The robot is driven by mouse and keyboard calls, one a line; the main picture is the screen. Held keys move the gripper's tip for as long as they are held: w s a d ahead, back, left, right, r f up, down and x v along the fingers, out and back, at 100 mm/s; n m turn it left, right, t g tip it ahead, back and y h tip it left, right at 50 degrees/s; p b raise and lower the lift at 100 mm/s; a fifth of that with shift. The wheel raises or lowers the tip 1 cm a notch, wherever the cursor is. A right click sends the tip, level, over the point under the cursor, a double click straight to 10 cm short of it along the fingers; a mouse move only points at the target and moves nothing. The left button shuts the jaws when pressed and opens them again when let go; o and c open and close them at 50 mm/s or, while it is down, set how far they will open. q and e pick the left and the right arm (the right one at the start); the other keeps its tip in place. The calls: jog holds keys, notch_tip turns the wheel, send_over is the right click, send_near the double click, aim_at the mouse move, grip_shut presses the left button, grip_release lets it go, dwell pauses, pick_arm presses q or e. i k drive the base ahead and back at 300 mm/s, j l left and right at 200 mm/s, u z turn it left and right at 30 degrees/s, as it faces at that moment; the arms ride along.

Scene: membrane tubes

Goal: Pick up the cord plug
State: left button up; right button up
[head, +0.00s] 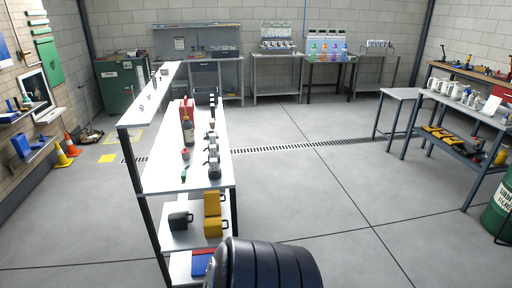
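I cannot make out a cord plug with certainty; many items in the head view are too small to tell. Several small items stand on the white top of the near shelf unit (160,178). Among them are a red container with a dark front (187,128), a small red item (185,154), a small green item (183,174) and a row of grey and dark fittings (213,158). Neither of my grippers is in view.
Yellow blocks (213,228) and a dark box (180,220) sit on the unit's lower shelf. On the right are a workbench with white containers (455,92) and a green drum (498,212). The floor (310,190) between is clear.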

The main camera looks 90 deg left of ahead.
aim_at(213, 148)
jog(key=u, duration=3.15)
jog(key=z, duration=1.65)
jog(key=k+z, duration=0.1)
jog(key=z, duration=2.15)
jog(key=l+z, duration=0.1)
jog(key=z, duration=0.45)
jog(key=u, duration=1.35)
jog(key=j+u, duration=0.15)
jog(key=u, duration=0.3)
jog(key=i+j+u, duration=0.15)
jog(key=u, duration=0.35)
jog(key=i+u, duration=0.15)
jog(key=u, duration=0.3)
jog(key=i+j+u, duration=0.15)
jog(key=u, duration=0.35)
jog(key=i+u, duration=0.1)
jog(key=u, duration=0.35)
